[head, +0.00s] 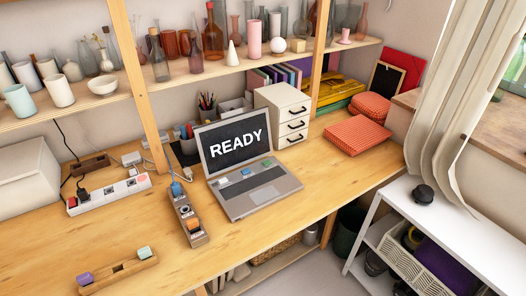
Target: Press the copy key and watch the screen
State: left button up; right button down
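An open laptop stands on the wooden desk, and its screen (234,162) reads "READY" in white letters on dark. Neither of my grippers is in view.
A wooden bar (105,275) with purple and green blocks lies front left. A narrow unit with a blue plug (187,218) stands just left of the laptop. A white power strip (107,194) lies farther left. White drawers (277,102) stand behind. Desk front centre is clear.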

aim_at(248, 170)
jog(key=i+l, duration=0.75)
jog(key=i, duration=0.25)
